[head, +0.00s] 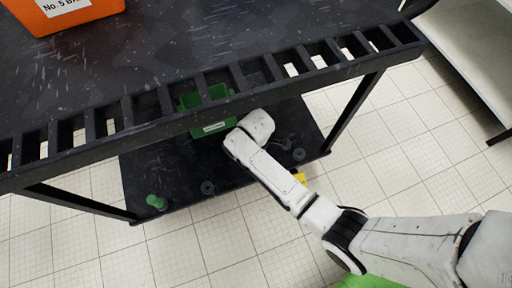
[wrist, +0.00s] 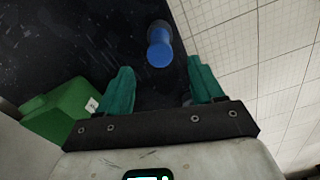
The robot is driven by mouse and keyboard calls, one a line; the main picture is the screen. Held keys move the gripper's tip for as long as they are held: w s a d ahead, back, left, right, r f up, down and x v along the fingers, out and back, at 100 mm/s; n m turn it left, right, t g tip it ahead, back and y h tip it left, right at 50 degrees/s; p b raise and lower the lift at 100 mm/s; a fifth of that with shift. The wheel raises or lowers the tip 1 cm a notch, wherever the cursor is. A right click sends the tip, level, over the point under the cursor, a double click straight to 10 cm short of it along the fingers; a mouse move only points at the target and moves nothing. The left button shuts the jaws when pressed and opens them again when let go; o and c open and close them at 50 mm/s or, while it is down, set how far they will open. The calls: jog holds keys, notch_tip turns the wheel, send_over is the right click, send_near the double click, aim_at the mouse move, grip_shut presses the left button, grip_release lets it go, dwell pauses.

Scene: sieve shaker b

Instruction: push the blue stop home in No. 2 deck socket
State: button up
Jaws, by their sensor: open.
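The blue stop (wrist: 160,46) shows in the wrist view as a short round peg on the dark lower deck (wrist: 90,38), close to the deck's edge. My gripper (wrist: 160,72) is open, with its two teal fingers apart and nothing between them. The blue stop is just beyond the fingertips, roughly in line with the gap. I cannot tell how deep the stop sits in a socket, and no socket number is readable. In the head view my arm reaches under the upper deck, and the gripper and the blue stop are hidden.
A green bin (head: 213,125) stands on the lower deck (head: 165,168); it is left of my fingers in the wrist view (wrist: 62,112). A green stop (head: 157,202) stands near the front left corner. The slatted upper deck edge (head: 140,116) overhangs. An orange bin (head: 75,12) sits above.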

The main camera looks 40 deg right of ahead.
jog(key=shift+r+p, duration=0.4)
jog(key=shift+r, duration=1.1)
